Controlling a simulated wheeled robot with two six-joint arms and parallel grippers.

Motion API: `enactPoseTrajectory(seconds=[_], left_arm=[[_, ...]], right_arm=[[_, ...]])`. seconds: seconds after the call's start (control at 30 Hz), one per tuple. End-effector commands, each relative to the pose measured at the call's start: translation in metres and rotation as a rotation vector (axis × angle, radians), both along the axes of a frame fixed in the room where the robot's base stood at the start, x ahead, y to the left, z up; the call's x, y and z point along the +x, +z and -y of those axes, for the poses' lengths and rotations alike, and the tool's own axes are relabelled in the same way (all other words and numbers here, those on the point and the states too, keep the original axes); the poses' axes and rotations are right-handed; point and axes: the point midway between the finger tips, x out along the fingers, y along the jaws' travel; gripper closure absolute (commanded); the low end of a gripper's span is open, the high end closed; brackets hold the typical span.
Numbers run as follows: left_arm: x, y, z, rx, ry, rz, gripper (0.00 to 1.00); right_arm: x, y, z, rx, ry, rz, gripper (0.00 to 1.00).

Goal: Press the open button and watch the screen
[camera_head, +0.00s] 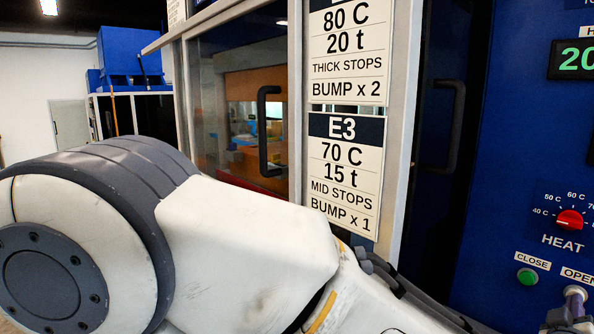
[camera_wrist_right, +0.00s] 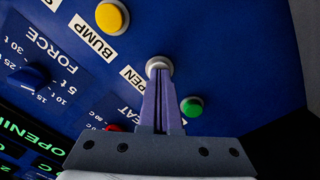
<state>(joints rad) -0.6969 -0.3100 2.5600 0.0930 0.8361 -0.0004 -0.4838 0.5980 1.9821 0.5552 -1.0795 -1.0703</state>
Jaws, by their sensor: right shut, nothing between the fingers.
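The open button (camera_wrist_right: 154,64), pale grey, sits on the blue control panel under the OPEN label. In the wrist view my right gripper (camera_wrist_right: 160,74) is shut and empty, its fingertips at the button's face and seeming to touch it. In the head view the gripper (camera_head: 575,300) is at the lower right edge, partly cut off, below the OPEN label (camera_head: 578,275). My left gripper is not in view.
The green CLOSE button (camera_wrist_right: 191,106) is close beside the fingers. A yellow BUMP button (camera_wrist_right: 112,16), a blue FORCE knob (camera_wrist_right: 29,78) and a red HEAT knob (camera_head: 569,220) are also on the panel. A door with a dark handle (camera_head: 268,130) stands behind my arm.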

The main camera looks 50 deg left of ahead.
Motion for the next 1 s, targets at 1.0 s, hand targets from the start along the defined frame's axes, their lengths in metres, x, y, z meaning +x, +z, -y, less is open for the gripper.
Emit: enactPoseTrajectory(seconds=[1.0], left_arm=[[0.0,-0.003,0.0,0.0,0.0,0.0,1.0]], right_arm=[[-0.044,0.0,0.0,0.001,0.0,0.0,1.0]])
